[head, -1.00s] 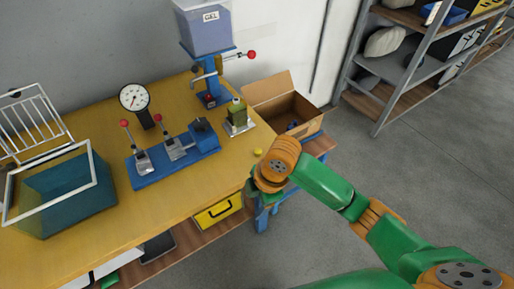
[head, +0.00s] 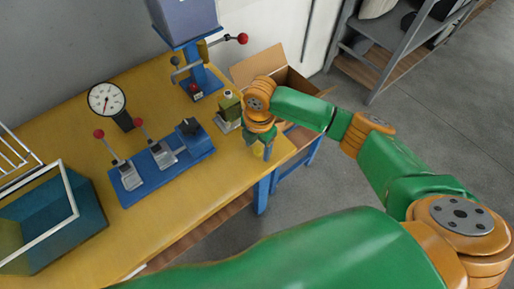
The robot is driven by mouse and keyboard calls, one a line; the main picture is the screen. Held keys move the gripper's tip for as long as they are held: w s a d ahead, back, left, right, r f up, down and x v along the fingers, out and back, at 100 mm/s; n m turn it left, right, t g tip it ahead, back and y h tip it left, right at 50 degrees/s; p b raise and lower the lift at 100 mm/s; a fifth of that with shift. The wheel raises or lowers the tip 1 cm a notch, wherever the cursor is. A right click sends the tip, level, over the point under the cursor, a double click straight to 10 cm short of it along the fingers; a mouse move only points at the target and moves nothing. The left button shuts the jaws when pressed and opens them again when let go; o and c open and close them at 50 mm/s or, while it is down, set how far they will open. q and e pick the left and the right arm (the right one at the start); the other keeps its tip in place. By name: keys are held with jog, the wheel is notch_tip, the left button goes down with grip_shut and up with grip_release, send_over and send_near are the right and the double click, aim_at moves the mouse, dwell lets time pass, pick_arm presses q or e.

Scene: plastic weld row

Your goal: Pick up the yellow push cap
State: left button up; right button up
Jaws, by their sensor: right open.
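My right gripper (head: 259,145) points down over the right end of the yellow workbench (head: 215,178), close to its edge. It is open, though the wrist above hides part of the fingers. The yellow push cap cannot be made out now; my right gripper and wrist cover the area where it lay. I cannot tell whether it is between the fingers. My left gripper is not in view.
A blue lever fixture (head: 165,163), a dial gauge (head: 106,99) and a blue press (head: 199,77) stand further left. An open cardboard box (head: 296,82) is behind. A teal tank (head: 50,225) is at left.

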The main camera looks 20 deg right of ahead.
jog(key=shift+w, duration=0.1)
jog(key=shift+s+r, duration=0.1)
jog(key=shift+s, duration=0.1)
jog(key=c, duration=0.9)
jog(key=shift+w, duration=0.1)
grip_shut()
